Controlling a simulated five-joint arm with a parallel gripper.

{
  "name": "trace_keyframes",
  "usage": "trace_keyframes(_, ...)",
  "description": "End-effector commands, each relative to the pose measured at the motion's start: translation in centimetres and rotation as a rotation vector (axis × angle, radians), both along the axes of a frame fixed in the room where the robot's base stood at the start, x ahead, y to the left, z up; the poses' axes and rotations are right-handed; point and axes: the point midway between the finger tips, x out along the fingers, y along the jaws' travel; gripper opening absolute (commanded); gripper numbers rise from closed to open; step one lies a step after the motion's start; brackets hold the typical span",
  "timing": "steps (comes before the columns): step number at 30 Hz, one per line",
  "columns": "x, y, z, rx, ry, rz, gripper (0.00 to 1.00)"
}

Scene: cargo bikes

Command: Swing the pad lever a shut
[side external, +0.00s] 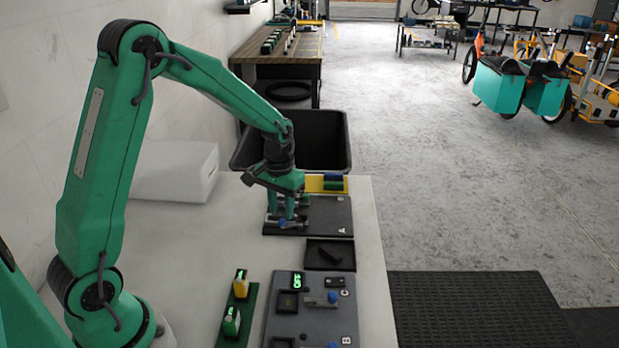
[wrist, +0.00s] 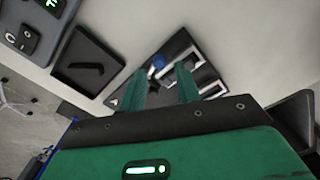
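The dark pad marked A (side external: 325,217) lies on the light bench, below and around my gripper (side external: 282,214); the pad also shows in the wrist view (wrist: 127,95). A blue knob (wrist: 158,62), likely the lever's end, shows on the pad just beyond my fingertips. Pale bracket-like parts (wrist: 197,57) lie beside it. My gripper (wrist: 163,72) has its two green fingers apart, with nothing seen held between them. In the side view the fingers reach down to the pad's left part and hide much of the lever, so its angle and any contact cannot be told.
A shallow black tray (side external: 345,254) with a dark piece in it lies in front of the pad. A grey panel (side external: 279,325) with switches is nearer the camera. Green and yellow blocks (side external: 240,282) stand left of it. A black bin (side external: 341,136) is behind.

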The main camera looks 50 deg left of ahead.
Motion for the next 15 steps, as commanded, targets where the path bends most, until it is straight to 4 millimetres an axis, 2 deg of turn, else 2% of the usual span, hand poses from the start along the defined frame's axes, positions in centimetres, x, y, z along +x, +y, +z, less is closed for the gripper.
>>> trace_keyframes(8, 0.0, 0.0, 0.3, 0.0, 0.0, 0.0, 0.33)
trace_keyframes(15, 0.0, 0.0, 1.5, 0.0, -0.001, 0.0, 0.33)
